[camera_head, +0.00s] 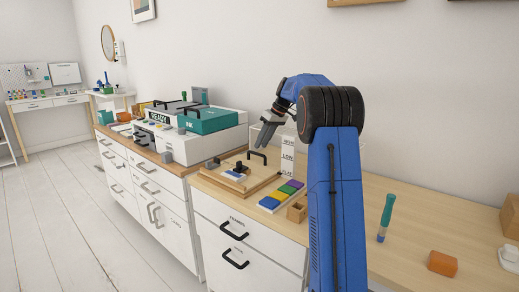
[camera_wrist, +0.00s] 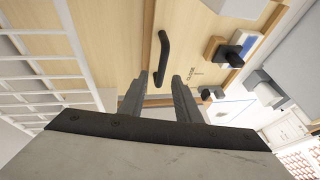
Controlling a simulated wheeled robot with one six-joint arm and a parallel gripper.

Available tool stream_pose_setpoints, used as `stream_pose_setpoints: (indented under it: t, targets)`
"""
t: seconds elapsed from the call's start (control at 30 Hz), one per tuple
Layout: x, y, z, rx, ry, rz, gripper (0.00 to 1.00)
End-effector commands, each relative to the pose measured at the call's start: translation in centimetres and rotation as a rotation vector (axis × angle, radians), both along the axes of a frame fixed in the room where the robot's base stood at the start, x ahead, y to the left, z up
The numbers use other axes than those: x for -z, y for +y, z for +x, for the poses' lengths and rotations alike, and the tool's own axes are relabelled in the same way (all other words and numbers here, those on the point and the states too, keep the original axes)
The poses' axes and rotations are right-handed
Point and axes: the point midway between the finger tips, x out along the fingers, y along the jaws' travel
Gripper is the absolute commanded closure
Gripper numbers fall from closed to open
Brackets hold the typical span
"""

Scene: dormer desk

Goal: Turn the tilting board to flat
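The tilting board (camera_head: 232,184) is a pale wooden panel on the desk; it fills much of the wrist view (camera_wrist: 110,35). Its black bar handle (camera_head: 257,154) stands at the far edge in the head view. A white post (camera_head: 288,156) beside it carries stacked labels, with LOW and FLAT readable. I cannot tell the board's exact tilt. My gripper (camera_head: 268,130) is open and empty, above and near the handle. In the wrist view the handle (camera_wrist: 163,55) lies just beyond and between the fingertips of my gripper (camera_wrist: 160,76), apparently apart from them.
Coloured blocks (camera_head: 281,196) and a small wooden box (camera_head: 297,211) lie in front of the post. A white machine (camera_head: 200,140) stands left of the board.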

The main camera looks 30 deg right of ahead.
Motion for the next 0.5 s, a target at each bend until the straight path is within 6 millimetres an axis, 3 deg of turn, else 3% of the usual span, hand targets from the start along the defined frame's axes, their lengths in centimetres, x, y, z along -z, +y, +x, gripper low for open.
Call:
stream_pose_setpoints:
  t: [0.5]
  targets:
    - [-9.2, -3.3, -3.0, 0.001, -0.001, 0.000, 0.70]
